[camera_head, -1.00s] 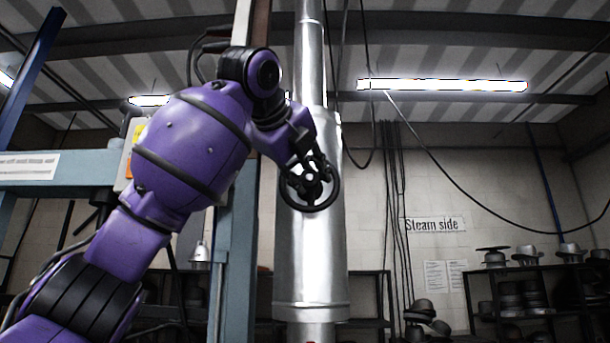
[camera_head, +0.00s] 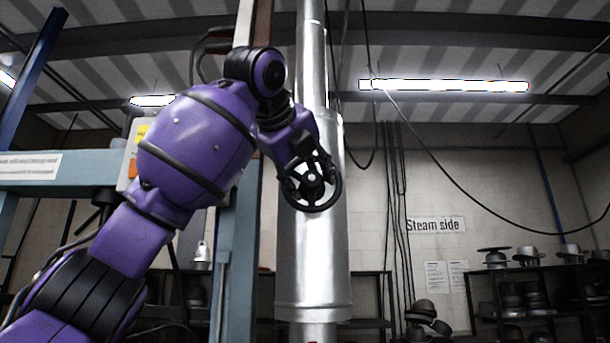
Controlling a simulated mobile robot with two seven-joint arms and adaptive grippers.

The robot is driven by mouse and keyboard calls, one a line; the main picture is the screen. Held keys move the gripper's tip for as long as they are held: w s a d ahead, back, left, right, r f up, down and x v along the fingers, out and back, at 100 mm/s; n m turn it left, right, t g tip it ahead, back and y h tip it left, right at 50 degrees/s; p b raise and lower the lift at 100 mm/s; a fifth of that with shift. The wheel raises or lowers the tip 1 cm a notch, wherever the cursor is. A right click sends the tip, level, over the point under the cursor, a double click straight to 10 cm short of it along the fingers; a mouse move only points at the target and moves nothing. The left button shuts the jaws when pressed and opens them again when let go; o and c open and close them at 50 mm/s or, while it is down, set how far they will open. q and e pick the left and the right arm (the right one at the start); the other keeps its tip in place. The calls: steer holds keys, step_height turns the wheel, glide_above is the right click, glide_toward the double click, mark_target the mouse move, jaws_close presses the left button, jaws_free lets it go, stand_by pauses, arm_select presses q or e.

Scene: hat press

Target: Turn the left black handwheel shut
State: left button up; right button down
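The black handwheel (camera_head: 338,190) is a round rim with a hub, in front of the silver steam pipe (camera_head: 312,250) near the middle of the head view. My purple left arm comes in from the left. Its dark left gripper (camera_head: 304,182) is at the left side of the wheel, with its fingers overlapping the rim and hub. The fingers and wheel are both dark, so I cannot tell whether they close on the rim. The gripper covers part of the wheel's left side. My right gripper is not in view.
A blue-grey press frame (camera_head: 85,170) stands at the left, behind my arm. Black cables (camera_head: 395,200) hang right of the pipe. Shelves (camera_head: 535,300) with several hat forms stand at the right back. The space right of the wheel looks clear.

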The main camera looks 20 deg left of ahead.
arm_select(q)
steer(key=shift+w+d, duration=0.15)
steer(key=shift+w, duration=0.05)
steer(key=shift+s, duration=0.1)
steer(key=shift+s+r, duration=0.2)
steer(key=v, duration=1.1)
steer(key=shift+s, duration=0.25)
steer(key=shift+w+f, duration=0.1)
